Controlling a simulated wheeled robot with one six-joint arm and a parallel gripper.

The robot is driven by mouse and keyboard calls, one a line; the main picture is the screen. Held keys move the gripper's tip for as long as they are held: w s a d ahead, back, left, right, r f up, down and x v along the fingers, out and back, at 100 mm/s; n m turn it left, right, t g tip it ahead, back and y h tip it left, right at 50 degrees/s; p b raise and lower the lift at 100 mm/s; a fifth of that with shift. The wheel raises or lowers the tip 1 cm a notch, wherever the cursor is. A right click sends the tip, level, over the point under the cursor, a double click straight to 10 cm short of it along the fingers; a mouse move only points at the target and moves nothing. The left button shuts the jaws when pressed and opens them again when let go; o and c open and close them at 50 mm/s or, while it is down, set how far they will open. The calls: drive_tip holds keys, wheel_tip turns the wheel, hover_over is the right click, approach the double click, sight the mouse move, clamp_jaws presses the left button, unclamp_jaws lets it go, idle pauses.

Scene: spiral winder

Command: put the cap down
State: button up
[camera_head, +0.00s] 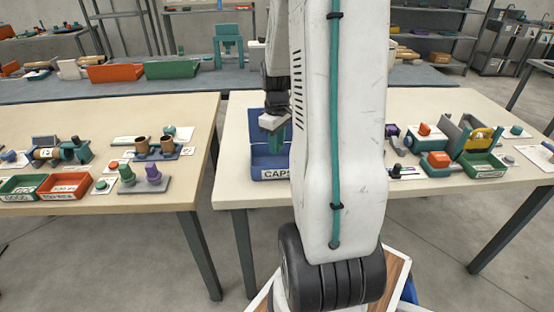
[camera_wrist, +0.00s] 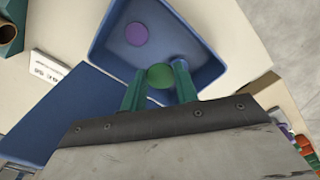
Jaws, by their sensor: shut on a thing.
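My gripper (camera_wrist: 158,82) is shut on a round green cap (camera_wrist: 160,75), held between its two green fingers. In the head view my gripper (camera_head: 274,140) hangs over the blue bin (camera_head: 268,174), which is labelled CAPS on its front and stands on the right table. In the wrist view the cap shows against the inside of the blue bin (camera_wrist: 102,48). A purple cap (camera_wrist: 136,34) lies on the bin's floor, apart from the green one. The cap's exact height above the floor cannot be told. My arm hides the bin's right side in the head view.
A white label card (camera_wrist: 46,68) lies beside the bin. The left table (camera_head: 130,100) holds more fixtures and a red tray (camera_head: 70,186). A gap separates the tables.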

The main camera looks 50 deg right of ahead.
drive_tip(key=shift+f, duration=3.3)
drive_tip(key=shift+f, duration=0.15)
drive_tip(key=o, duration=0.9)
drive_tip(key=shift+o, duration=0.2)
